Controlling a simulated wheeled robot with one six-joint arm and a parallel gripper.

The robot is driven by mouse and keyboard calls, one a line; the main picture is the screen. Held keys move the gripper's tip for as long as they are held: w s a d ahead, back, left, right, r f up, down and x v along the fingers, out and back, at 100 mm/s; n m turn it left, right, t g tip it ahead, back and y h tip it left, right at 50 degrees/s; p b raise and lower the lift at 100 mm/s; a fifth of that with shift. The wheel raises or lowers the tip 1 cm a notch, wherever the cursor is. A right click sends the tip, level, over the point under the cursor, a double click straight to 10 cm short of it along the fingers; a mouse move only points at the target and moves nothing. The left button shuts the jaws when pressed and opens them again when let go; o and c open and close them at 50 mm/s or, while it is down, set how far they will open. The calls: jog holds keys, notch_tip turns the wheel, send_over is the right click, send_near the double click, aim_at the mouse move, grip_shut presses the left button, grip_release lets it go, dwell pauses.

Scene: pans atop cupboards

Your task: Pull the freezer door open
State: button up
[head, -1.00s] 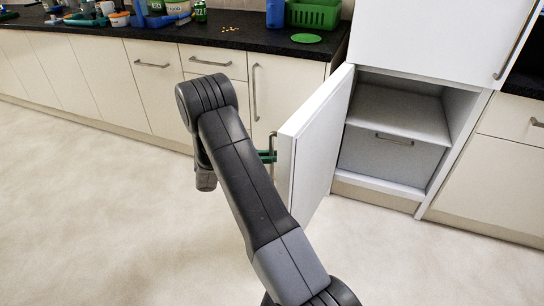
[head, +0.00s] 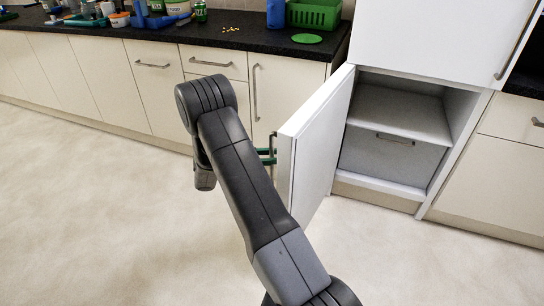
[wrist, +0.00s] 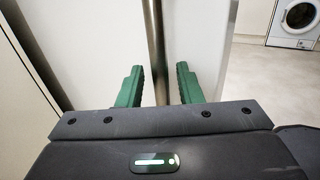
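The freezer door (head: 322,145) is the white lower door of the tall unit, swung wide open toward the left. Its inner face shows in the head view. The freezer compartment (head: 400,105) stands exposed, with a shelf and a drawer front inside. In the wrist view, the door's vertical metal handle (wrist: 157,45) runs between the two green fingers of my gripper (wrist: 160,88). The fingers are apart, with a gap on each side of the bar. In the head view my gripper (head: 266,155) is at the door's outer side, and my arm partly hides that area.
Cream cupboards (head: 105,80) under a dark worktop (head: 240,35) stand behind and left of the door. A green basket (head: 313,14) and several items are on top. The pale floor (head: 90,220) is clear. A washing machine (wrist: 294,20) shows in the wrist view.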

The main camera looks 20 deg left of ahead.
jog(key=v, duration=1.3)
jog(key=shift+a, duration=0.2)
jog(key=shift+d, duration=0.1)
jog(key=x, duration=1.3)
jog(key=shift+d, duration=0.4)
